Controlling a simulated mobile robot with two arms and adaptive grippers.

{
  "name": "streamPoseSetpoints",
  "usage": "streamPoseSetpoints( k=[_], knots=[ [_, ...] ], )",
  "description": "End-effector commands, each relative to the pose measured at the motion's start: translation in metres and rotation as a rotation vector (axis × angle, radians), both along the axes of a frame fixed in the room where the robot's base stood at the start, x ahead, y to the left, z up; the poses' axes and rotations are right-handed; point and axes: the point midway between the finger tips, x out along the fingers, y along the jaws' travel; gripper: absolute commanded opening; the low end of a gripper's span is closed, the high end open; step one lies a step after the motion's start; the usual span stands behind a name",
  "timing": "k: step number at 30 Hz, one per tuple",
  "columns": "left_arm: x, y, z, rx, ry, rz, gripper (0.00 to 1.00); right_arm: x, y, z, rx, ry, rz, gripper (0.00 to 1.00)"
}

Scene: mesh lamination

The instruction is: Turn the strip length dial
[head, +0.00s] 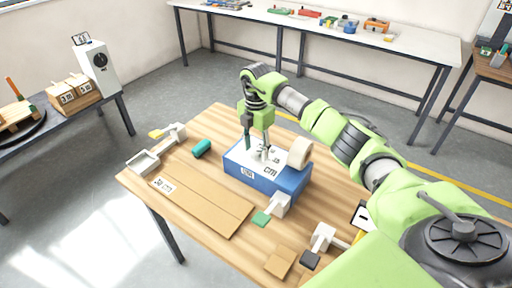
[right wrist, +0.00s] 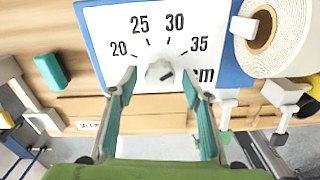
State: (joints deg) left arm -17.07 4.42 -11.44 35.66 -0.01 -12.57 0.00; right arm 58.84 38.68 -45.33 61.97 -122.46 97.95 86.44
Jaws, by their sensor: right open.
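The strip length dial (right wrist: 158,72) is a small light grey knob on a white panel marked 20, 25, 30, 35 and cm. A dark mark on it sits toward its lower right. The panel tops the blue dispenser (head: 240,174) on the wooden table, with a tape roll (head: 299,152) at its right end. My right gripper (head: 257,146) points down over the panel. In the right wrist view, its teal-padded fingers (right wrist: 160,84) are open, one on each side of the dial, with gaps to it. In the head view the fingers partly hide the dial. My left gripper is out of view.
A flat cardboard piece (head: 205,200) lies in front of the dispenser. A green-tipped tool (head: 262,218) and a dark-tipped tool (head: 311,259) lie toward the front right.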

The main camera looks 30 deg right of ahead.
Motion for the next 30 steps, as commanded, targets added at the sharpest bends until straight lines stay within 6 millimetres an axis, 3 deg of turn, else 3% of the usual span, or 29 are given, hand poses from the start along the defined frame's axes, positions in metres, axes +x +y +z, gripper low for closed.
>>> streamPoseSetpoints(
  k=[1,5,17,30],
  knots=[
    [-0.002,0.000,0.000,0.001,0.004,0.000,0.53,0.000,0.000,0.000,0.000,0.000,0.000,0.39],
    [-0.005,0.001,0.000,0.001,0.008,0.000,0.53,0.000,0.000,0.000,0.000,0.000,0.000,0.06],
    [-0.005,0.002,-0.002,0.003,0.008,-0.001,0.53,0.000,0.000,0.001,0.000,-0.001,0.042,0.06],
    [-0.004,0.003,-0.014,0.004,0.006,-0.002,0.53,0.001,0.000,0.000,0.000,-0.002,0.365,0.06]
  ],
)
